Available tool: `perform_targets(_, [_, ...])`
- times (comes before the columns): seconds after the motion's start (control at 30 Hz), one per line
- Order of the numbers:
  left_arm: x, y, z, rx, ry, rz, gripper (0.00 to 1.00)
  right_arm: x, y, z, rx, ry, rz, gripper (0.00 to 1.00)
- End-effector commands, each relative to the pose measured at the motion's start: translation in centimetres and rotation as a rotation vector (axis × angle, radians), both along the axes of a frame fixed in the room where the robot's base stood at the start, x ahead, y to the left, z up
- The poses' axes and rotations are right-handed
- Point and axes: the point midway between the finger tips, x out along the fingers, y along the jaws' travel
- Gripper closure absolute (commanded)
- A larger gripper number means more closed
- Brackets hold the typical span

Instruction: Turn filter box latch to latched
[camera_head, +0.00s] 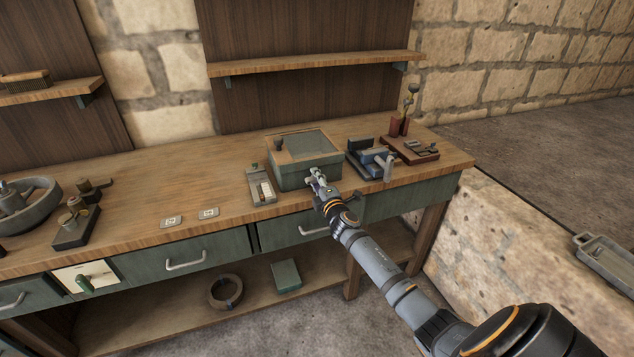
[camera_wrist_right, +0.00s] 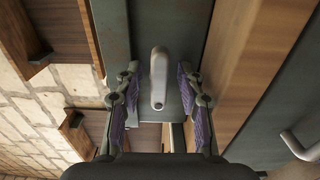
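The filter box (camera_head: 290,178) is a grey-green box with a wood-framed top on the workbench, right of the middle in the head view. Its latch (camera_wrist_right: 158,80) is a light grey rounded lever on a green face in the right wrist view, its long side running up and down the picture. My right gripper (camera_head: 316,178) is at the box's front face. In the wrist view its purple-padded fingers (camera_wrist_right: 158,72) are open, one on each side of the latch, with gaps showing on both sides. In the head view the gripper hides the latch. My left gripper is out of view.
A small device with a pale panel (camera_head: 262,190) stands left of the box. A blue-grey vise-like tool (camera_head: 372,162) and a red-brown stand (camera_head: 410,150) are to its right. Drawer handles (camera_head: 186,262) project along the bench front.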

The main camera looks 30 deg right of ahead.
Motion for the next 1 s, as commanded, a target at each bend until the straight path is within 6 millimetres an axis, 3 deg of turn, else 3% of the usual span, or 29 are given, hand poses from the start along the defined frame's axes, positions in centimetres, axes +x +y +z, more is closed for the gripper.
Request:
perform_targets(0.17, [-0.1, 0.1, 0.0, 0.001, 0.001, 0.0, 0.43, -1.7, 0.4, -0.1, -0.003, 0.003, 0.0, 0.61])
perform_targets(0.4, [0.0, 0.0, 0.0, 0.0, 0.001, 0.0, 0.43, -7.4, 1.8, -0.2, -0.004, 0.004, 0.004, 0.61])
perform_targets(0.6, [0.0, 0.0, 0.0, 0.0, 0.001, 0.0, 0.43, -10.7, 2.6, -0.1, -0.003, 0.003, 0.002, 0.61])
perform_targets(1.0, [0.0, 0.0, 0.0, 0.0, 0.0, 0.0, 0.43, -11.7, 2.8, 0.0, 0.0, 0.0, 0.0, 0.61])
